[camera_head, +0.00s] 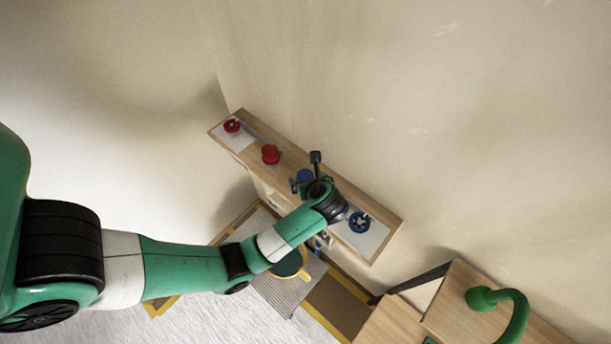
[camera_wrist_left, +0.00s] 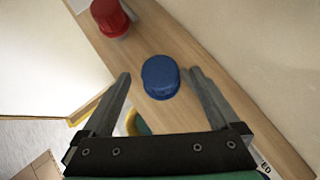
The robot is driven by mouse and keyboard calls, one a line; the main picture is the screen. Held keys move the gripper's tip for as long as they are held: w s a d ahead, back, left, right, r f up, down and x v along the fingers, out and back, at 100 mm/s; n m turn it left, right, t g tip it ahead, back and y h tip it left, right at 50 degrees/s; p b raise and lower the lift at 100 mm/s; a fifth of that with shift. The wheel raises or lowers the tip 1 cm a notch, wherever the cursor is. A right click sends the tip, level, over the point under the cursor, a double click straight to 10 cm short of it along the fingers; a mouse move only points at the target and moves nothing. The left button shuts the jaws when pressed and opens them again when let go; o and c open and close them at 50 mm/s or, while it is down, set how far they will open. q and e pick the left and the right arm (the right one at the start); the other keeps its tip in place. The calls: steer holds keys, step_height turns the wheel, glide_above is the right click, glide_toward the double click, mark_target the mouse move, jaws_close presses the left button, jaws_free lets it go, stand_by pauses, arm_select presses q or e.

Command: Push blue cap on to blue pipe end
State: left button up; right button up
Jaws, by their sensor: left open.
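The blue cap (camera_wrist_left: 160,77) stands on the wooden shelf and lies between the open fingers of my left gripper (camera_wrist_left: 158,85) in the left wrist view. No clear contact with either finger shows. In the head view the blue cap (camera_head: 304,176) is partly hidden by my left gripper (camera_head: 306,171), which is over the middle of the shelf. A blue wheel-like fitting (camera_head: 359,222), perhaps the blue pipe end, sits on a white panel at the shelf's right end. My right gripper is not in view.
The narrow wooden shelf (camera_head: 384,212) runs along the wall. A red cap (camera_head: 270,154) stands left of the blue cap, and a red fitting (camera_head: 232,126) is at the far left end. A green curved object (camera_head: 512,312) and wooden boxes are at lower right.

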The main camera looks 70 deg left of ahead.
arm_select(q)
steer(key=p+v, duration=0.1)
steer(key=v, duration=0.8)
stand_by(0.3)
